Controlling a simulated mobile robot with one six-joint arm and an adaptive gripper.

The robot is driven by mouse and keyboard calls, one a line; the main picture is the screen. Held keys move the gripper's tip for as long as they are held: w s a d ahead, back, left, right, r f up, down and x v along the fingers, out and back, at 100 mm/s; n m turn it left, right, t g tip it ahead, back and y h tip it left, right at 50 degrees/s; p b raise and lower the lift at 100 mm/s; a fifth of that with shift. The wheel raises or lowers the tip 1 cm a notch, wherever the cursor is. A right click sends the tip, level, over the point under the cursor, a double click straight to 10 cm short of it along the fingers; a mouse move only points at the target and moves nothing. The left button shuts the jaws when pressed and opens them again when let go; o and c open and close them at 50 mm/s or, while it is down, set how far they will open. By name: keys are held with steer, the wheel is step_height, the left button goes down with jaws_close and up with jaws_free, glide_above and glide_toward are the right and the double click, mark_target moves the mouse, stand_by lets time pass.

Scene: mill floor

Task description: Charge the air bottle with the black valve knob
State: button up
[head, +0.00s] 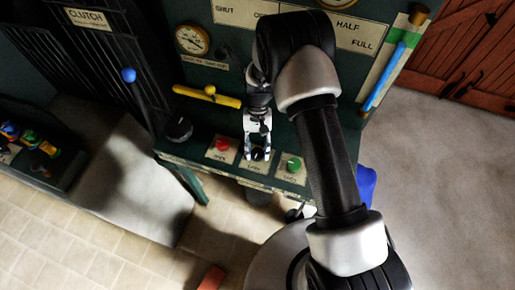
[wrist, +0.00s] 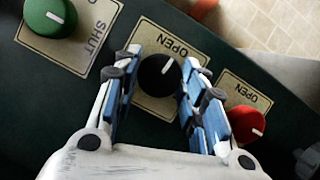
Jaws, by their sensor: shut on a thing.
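The black valve knob (wrist: 158,76) sits on a cream plate marked OPEN, in the middle of the wrist view. Its white pointer mark slants up and right in that view. My gripper (wrist: 162,62) has its blue-padded fingers on either side of the knob and is shut on it. In the head view my gripper (head: 257,147) points down at the middle plate of the dark green panel, and its fingers partly hide the knob. A round gauge (head: 192,40) is at upper left; its reading is too small to tell. I cannot tell which object is the air bottle.
A red knob (head: 222,145) and a green knob (head: 293,164) flank the black one closely. A black dial (head: 179,129), a yellow bar (head: 207,96) and a blue-balled lever (head: 128,75) stand left. A blue tube (head: 386,75) is right. Open floor lies right.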

steer(key=o, duration=1)
steer(key=shift+o, duration=0.2)
steer(key=v, duration=1.2)
